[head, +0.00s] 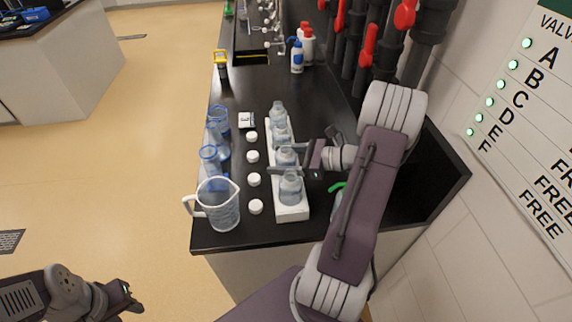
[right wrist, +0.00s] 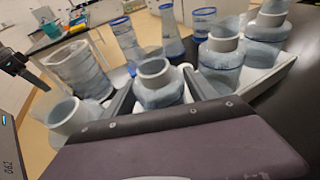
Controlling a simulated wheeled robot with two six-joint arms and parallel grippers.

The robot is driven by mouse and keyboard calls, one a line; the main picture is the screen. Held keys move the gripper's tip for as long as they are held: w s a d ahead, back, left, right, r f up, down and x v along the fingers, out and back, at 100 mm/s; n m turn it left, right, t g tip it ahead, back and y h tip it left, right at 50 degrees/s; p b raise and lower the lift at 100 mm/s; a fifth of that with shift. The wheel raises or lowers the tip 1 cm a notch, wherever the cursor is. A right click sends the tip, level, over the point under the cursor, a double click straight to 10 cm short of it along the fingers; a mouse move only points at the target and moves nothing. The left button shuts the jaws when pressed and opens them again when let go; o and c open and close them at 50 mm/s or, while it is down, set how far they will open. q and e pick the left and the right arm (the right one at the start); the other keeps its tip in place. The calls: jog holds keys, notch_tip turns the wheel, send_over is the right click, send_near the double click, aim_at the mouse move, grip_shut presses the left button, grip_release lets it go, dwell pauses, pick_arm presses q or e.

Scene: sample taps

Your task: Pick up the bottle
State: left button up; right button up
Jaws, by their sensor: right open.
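Several clear bottles with no caps stand upright in a row in a white rack (head: 292,214) on the black counter. My right gripper (head: 275,158) reaches in from the right, open, with one finger on each side of the bottle second from the front (head: 287,157). In the right wrist view this bottle (right wrist: 157,88) stands between the two fingers (right wrist: 158,95); contact cannot be told. The front bottle (head: 290,188) is beside the nearer finger. My left gripper (head: 130,297) is low at the left, away from the counter; its jaw opening is unclear.
Several white caps (head: 254,179) lie in a line left of the rack. A clear jug (head: 222,208) and blue-rimmed glassware (head: 210,158) stand at the counter's left edge. Dark pipes with red handles (head: 368,45) rise behind at the right. A sink (head: 250,57) is farther back.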

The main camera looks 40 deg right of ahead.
jog(key=shift+x, duration=0.95)
jog(key=shift+s, duration=0.1)
jog(key=c, duration=1.1)
jog(key=shift+r, duration=0.1)
jog(key=shift+c, duration=0.2)
notch_tip(320, 180, up, 10)
jog(key=shift+f+p, duration=0.2)
jog(key=shift+p, duration=0.6)
jog(key=shift+d+r, duration=0.1)
